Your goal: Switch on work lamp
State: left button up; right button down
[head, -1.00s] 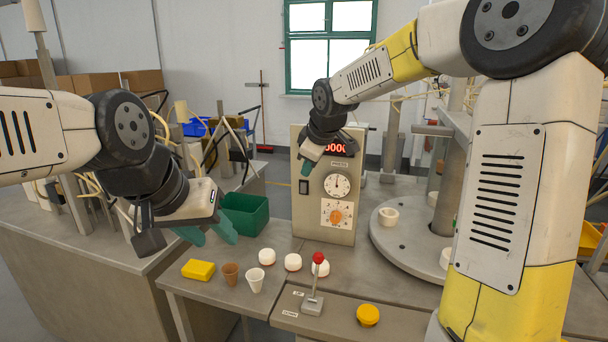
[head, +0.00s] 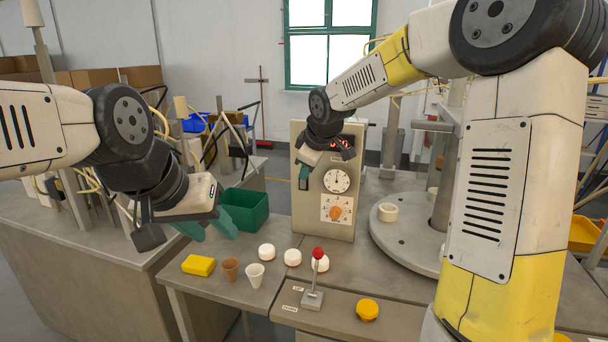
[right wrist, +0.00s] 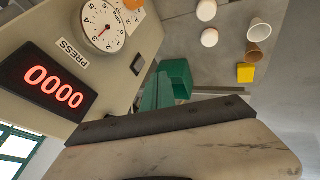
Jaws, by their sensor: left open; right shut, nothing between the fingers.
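A beige control box (head: 327,222) stands at the back of the bench. It carries a red digit display reading 0000 (right wrist: 54,94), a white dial (head: 337,180) and an orange knob (head: 335,213). A small black switch (right wrist: 137,64) is on its front face, close to my right fingertips; contact cannot be told. My right gripper (head: 304,173) is shut and empty, in front of the box's upper left part. Its teal fingers also show in the right wrist view (right wrist: 160,92). My left gripper (head: 207,229) is open and empty above the bench, left of the green bin. I cannot identify a work lamp.
A green bin (head: 245,210) stands left of the box. A yellow block (head: 198,265), two cups (head: 254,275), several white-topped pieces (head: 292,257), a red-knobbed lever (head: 315,285) and a yellow button (head: 367,309) are in front. A round turntable (head: 400,240) is at right.

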aim_at(300, 186)
jog(key=w+f, duration=0.7)
jog(key=w, duration=0.1)
jog(key=shift+w+a+f, duration=0.15)
jog(key=shift+a+f, duration=0.1)
jog(key=shift+w+f, duration=0.1)
jog(key=shift+w, duration=0.05)
jog(key=shift+w+d+r, duration=0.1)
jog(key=shift+r, duration=0.75)
